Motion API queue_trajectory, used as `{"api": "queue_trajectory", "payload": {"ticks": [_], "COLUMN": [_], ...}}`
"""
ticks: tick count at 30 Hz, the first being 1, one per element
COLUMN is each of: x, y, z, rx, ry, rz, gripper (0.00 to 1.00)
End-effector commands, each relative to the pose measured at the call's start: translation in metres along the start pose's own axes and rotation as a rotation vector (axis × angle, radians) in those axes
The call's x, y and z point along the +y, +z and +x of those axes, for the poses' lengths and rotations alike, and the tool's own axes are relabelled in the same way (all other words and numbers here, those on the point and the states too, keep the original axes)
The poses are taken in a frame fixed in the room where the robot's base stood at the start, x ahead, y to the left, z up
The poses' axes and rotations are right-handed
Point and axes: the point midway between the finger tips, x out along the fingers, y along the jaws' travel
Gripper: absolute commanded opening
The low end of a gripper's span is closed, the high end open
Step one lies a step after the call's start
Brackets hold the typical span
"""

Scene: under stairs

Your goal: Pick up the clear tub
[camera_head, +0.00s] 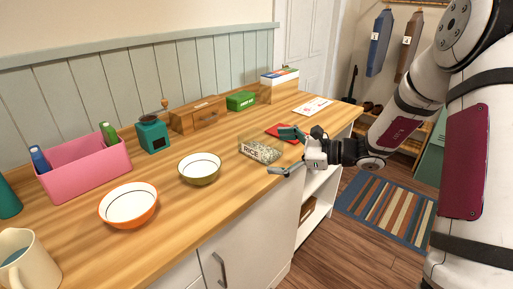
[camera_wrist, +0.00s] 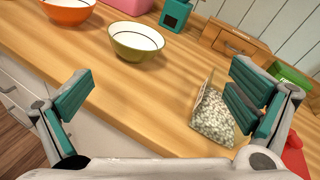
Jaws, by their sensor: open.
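The clear tub (camera_head: 260,151) is a see-through box with pale grains inside and the word RICE on its side. It stands on the wooden counter near the front edge. In the wrist view the tub (camera_wrist: 213,117) is right of centre, close beside the right finger, which overlaps its edge. My gripper (camera_head: 281,152) is open, with its teal-padded fingers apart at the tub's right side in the head view. In the wrist view the gripper (camera_wrist: 160,100) has bare counter between its fingers. I cannot tell whether a finger touches the tub.
A green bowl (camera_head: 200,169) and an orange bowl (camera_head: 129,205) stand left of the tub. A red item (camera_head: 284,132) lies behind my gripper. A wooden box (camera_head: 198,115), green first-aid box (camera_head: 241,101) and teal grinder (camera_head: 153,134) line the wall.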

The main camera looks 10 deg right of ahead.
Motion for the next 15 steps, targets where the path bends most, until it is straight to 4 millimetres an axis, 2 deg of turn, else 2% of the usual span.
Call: {"api": "queue_trajectory", "payload": {"ticks": [1, 6, 10, 13, 15], "x": [-0.017, -0.059, -0.075, -0.081, -0.085], "y": [-0.024, -0.08, -0.105, -0.112, -0.113], "z": [-0.003, -0.019, -0.029, -0.03, -0.023], "rx": [-0.027, -0.098, -0.126, -0.135, -0.138], "ry": [-0.072, -0.276, -0.364, -0.392, -0.397], "rz": [0.073, 0.251, 0.321, 0.341, 0.345], "gripper": [1.0, 1.0, 1.0, 1.0, 1.0]}}
